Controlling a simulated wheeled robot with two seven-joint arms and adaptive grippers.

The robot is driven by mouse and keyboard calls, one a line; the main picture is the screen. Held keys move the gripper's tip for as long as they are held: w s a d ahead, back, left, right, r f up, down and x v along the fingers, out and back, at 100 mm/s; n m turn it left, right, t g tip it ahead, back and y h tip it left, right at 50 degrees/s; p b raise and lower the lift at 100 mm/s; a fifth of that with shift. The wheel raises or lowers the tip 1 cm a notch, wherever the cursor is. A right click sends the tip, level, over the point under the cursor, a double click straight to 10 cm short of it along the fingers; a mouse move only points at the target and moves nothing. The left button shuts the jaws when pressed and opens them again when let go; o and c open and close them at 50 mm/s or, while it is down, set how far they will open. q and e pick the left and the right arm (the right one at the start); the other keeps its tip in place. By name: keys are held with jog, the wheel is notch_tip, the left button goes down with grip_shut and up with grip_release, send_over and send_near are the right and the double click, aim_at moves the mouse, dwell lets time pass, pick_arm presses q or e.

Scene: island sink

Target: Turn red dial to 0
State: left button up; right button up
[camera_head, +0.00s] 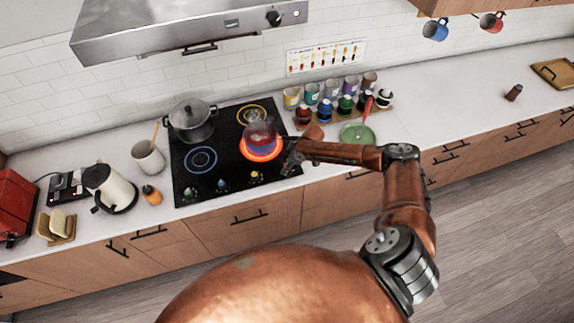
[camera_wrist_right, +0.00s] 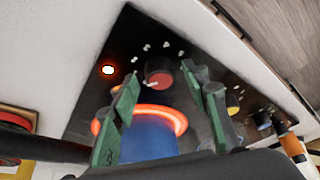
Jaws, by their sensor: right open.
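The red dial (camera_wrist_right: 158,72) is on the black cooktop (camera_wrist_right: 110,40) in the right wrist view, with a pale pointer mark on its side. My right gripper (camera_wrist_right: 160,88) is open, its green-padded fingers on either side of the red dial, with gaps visible and no clear contact. In the head view, my right gripper (camera_head: 291,158) is at the cooktop's front right corner and hides the red dial. Small white marks surround the dial, too small to read. My left gripper is not in view.
A burner (camera_head: 262,156) glows orange under a small vessel (camera_head: 260,134), close to my right gripper. A grey pot (camera_head: 191,122) stands at the back left. Yellow (camera_head: 256,175), blue (camera_head: 222,184) and green (camera_head: 188,193) dials line the front. A green pan (camera_head: 357,133) is to the right.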

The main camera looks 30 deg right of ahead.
jog(key=c, duration=1.1)
jog(key=shift+f+n+b, duration=0.15)
jog(key=shift+n+b, duration=0.35)
jog(key=shift+b, duration=0.4)
grip_shut()
jog(key=n+g+b, duration=0.1)
jog(key=n+b, duration=0.1)
jog(key=b, duration=0.1)
jog(key=n+y+b, duration=0.1)
jog(key=n+b, duration=0.2)
jog(key=shift+w+d+g+y+b, duration=0.2)
jog(key=shift+g+y+b, duration=0.1)
jog(key=shift+g+b, duration=0.1)
jog(key=shift+r+n+g+b, duration=0.2)
jog(key=shift+n+g+b, duration=0.2)
jog(key=shift+n+b, duration=0.65)
jog(key=o, duration=1.1)
grip_release()
